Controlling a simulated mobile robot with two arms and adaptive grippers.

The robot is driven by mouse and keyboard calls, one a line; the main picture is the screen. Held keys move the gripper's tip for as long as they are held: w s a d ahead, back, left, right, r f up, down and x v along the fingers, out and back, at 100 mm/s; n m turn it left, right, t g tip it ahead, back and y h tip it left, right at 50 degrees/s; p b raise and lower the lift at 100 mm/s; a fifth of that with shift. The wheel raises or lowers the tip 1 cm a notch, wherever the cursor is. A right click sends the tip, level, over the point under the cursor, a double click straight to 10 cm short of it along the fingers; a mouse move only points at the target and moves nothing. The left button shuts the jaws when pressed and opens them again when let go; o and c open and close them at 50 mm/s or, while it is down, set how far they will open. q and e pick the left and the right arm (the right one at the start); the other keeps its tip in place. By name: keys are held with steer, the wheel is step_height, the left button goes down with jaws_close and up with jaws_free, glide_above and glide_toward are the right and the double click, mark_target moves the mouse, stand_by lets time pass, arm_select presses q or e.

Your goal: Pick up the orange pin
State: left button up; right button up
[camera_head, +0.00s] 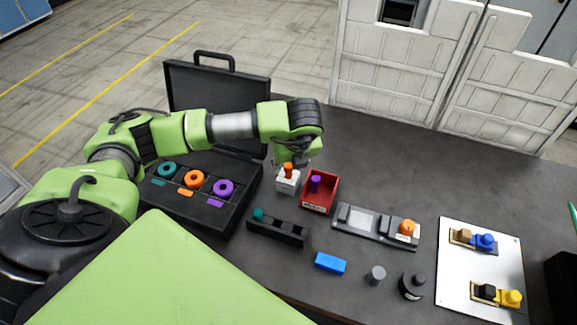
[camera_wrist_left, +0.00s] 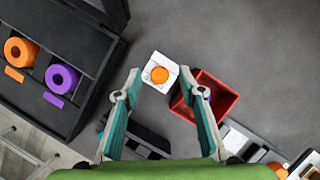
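The orange pin (camera_head: 288,168) stands upright in a small white block (camera_head: 287,184) on the dark table. In the left wrist view the pin (camera_wrist_left: 160,75) shows from above as an orange disc. My left gripper (camera_head: 293,160) points down over the block, and its fingers are partly hidden by the arm in the head view. In the left wrist view its two fingers (camera_wrist_left: 161,80) are spread wide, with the pin in the gap between the tips. Nothing is held. How far the tips are above the pin is hard to tell. My right gripper is not in view.
A red bin (camera_head: 321,188) with a purple pin (camera_head: 316,183) stands close right of the block. A black rack (camera_head: 278,231) with a teal pin (camera_head: 258,214) is in front. An open black case (camera_head: 233,203) with coloured rings lies left. A grey fixture (camera_head: 364,226) stands right.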

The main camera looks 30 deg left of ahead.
arm_select(q)
steer(key=shift+x, duration=1.35)
jaws_close()
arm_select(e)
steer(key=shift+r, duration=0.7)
arm_select(q)
steer(key=shift+r, duration=0.1)
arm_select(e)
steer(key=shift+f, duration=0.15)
